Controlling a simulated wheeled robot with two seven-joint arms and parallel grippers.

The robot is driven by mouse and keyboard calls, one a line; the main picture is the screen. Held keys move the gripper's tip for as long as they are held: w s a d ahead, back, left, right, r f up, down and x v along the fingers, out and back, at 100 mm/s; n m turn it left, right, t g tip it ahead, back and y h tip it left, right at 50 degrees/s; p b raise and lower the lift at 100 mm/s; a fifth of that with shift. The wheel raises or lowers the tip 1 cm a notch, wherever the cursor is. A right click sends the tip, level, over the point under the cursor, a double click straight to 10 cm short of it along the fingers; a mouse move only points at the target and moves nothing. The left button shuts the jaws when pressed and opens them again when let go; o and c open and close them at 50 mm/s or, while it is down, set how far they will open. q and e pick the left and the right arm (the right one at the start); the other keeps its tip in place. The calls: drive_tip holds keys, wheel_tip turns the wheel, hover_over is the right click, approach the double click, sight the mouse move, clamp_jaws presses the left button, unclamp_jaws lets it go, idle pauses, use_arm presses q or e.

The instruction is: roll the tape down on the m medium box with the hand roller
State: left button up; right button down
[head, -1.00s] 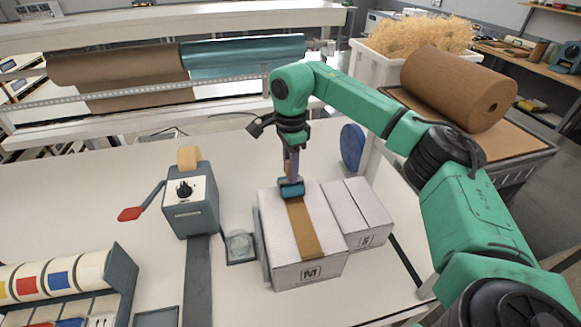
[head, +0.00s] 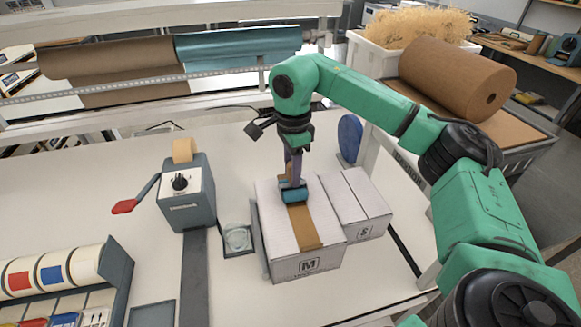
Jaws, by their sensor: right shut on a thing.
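The white M medium box (head: 276,222) stands closed on the table, with its M label on the front face. A strip of brown tape (head: 306,230) runs along its top toward the front edge. The hand roller (head: 294,194) has a teal roller that rests on or just above the tape in the far half of the box top. My right gripper (head: 293,171) points down above the box and is shut on the roller's handle, which it mostly hides. My left gripper is out of view.
The white S box (head: 353,205) stands right beside the M box. A grey tape dispenser (head: 186,195) with a red-tipped lever is at the left. A small dish (head: 238,239) lies by the box's left side. A label rack (head: 75,275) is front left, and a blue disc (head: 350,138) stands behind.

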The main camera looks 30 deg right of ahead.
drive_tip(key=shift+s+a+f+b, duration=0.1)
drive_tip(key=shift+s+a+b, duration=0.1)
drive_tip(key=shift+s, duration=0.25)
drive_tip(key=shift+s+a+b, duration=0.1)
drive_tip(key=shift+s+b, duration=0.1)
drive_tip(key=shift+s, duration=0.2)
drive_tip(key=shift+s+a+b, duration=0.15)
drive_tip(key=shift+s+b, duration=0.1)
drive_tip(key=shift+s, duration=0.45)
drive_tip(key=shift+s+a+b, duration=0.1)
drive_tip(key=shift+s+b, duration=0.1)
drive_tip(key=shift+s, duration=0.45)
drive_tip(key=shift+s+a+b, duration=0.25)
drive_tip(key=shift+s+b, duration=0.25)
drive_tip(key=shift+s, duration=0.4)
drive_tip(key=shift+s+a, duration=0.1)
drive_tip(key=shift+s, duration=0.2)
drive_tip(key=shift+s+a+b, duration=0.15)
drive_tip(key=shift+s+b, duration=0.2)
drive_tip(key=shift+s, duration=0.3)
drive_tip(key=shift+s+a, duration=0.1)
drive_tip(key=shift+s, duration=0.25)
drive_tip(key=shift+s+a+b, duration=0.2)
drive_tip(key=shift+s+b, duration=0.3)
drive_tip(key=shift+s, duration=0.2)
drive_tip(key=shift+s+a+b, duration=0.2)
drive_tip(key=shift+s, duration=0.5)
drive_tip(key=shift+s+a+b, duration=0.15)
drive_tip(key=shift+s+b, duration=0.05)
drive_tip(key=shift+s, duration=0.5)
